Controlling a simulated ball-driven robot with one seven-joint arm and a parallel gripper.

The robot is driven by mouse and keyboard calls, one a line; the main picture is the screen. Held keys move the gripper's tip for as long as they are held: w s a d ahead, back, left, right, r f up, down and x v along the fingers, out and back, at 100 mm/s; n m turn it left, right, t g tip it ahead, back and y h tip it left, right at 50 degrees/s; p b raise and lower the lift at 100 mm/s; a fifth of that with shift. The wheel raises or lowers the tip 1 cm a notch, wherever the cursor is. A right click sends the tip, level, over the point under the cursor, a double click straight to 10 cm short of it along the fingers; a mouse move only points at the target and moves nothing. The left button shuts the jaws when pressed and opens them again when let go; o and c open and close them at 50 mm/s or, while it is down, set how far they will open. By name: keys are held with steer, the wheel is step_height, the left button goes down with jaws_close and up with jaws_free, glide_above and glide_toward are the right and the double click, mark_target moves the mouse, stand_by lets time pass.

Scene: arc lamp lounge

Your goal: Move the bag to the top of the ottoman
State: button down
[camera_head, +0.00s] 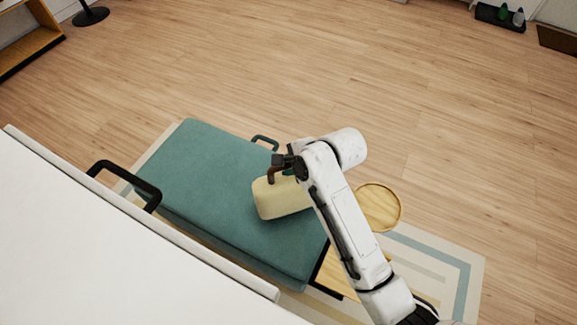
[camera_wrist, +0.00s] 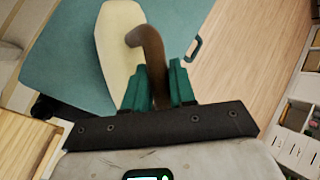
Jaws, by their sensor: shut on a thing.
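The bag (camera_head: 279,199) is pale yellow with a brown handle. In the head view it is over the teal top of the ottoman (camera_head: 205,180), near its right part; I cannot tell whether it touches the top. My gripper (camera_head: 284,167) is at the bag's upper side, shut on the brown handle. In the wrist view the bag (camera_wrist: 118,50) shows beyond the green fingers of my gripper (camera_wrist: 158,88), with the handle (camera_wrist: 150,50) between them. The ottoman (camera_wrist: 75,60) shows under and around the bag. My arm hides the bag's right end in the head view.
A round wooden tray (camera_head: 379,207) is right of the ottoman, with a wooden surface (camera_head: 338,275) near it. A white surface (camera_head: 80,250) fills the lower left. A striped rug (camera_head: 440,262) lies below. The wooden floor (camera_head: 300,70) beyond is mostly clear.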

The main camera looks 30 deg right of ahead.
steer(key=shift+f, duration=0.45)
steer(key=c, duration=0.9)
jaws_free()
steer(key=p+v, duration=0.3)
steer(key=v, duration=0.9)
steer(key=s+d+f+n+g+h, duration=0.1)
steer(key=s+f+n+g, duration=0.1)
steer(key=s+n, duration=0.4)
steer(key=s+d+f+n+g+h, duration=0.1)
steer(key=s+f+n, duration=0.3)
steer(key=s, duration=0.5)
steer(key=s+d+f+n+g+h, duration=0.1)
steer(key=s+d+f+n+g, duration=0.1)
steer(key=s+n, duration=0.6)
steer(key=shift+d+f+g, duration=0.3)
steer(key=shift+f, duration=0.3)
steer(key=shift+c, duration=0.2)
